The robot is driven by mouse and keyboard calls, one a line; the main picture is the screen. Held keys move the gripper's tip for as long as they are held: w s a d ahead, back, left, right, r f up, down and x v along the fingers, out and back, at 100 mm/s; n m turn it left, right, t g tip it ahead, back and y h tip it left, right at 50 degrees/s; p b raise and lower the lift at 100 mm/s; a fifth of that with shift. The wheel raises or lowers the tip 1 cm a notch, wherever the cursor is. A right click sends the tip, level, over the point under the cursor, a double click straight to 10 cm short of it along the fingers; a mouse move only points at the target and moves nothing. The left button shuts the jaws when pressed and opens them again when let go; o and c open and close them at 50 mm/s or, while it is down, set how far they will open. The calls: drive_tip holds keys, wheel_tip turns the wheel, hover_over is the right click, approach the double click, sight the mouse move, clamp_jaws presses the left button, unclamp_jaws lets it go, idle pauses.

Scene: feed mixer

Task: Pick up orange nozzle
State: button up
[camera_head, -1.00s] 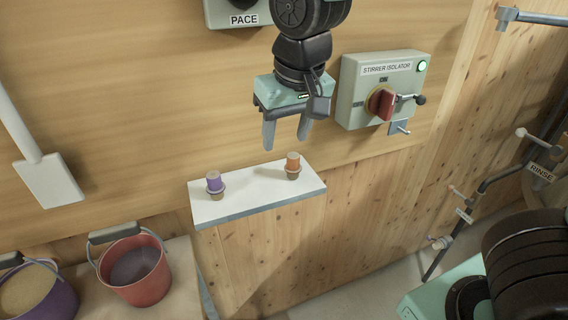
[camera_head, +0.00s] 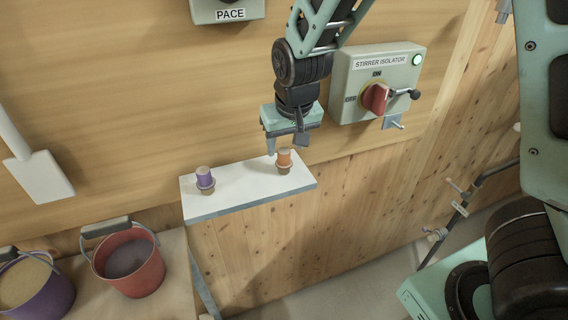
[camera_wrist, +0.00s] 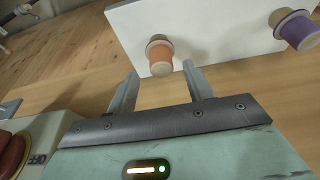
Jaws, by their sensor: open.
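The orange nozzle (camera_head: 284,158) stands upright in a tan collar on the right part of a white shelf (camera_head: 235,185). The purple nozzle (camera_head: 205,178) stands in a similar collar on the left part of the shelf. In the wrist view the orange nozzle (camera_wrist: 160,60) appears just beyond the gap between my two fingertips (camera_wrist: 160,70). The purple nozzle (camera_wrist: 296,29) is to its right there. Contact with the orange nozzle cannot be told.
The stirrer isolator box (camera_head: 376,82) with its red knob is on the wall to the right of my gripper. A pace box (camera_head: 228,10) is higher on the left. A red bucket (camera_head: 130,262) and a purple bucket (camera_head: 38,290) stand below left. The shelf between the nozzles is clear.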

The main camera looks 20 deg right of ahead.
sight(284, 151)
drive_tip(key=shift+p+x, duration=0.45)
drive_tip(key=shift+x, duration=2.2)
drive_tip(key=shift+s+a, duration=0.15)
drive_tip(key=shift+c, duration=0.2)
drive_tip(key=c, duration=0.8)
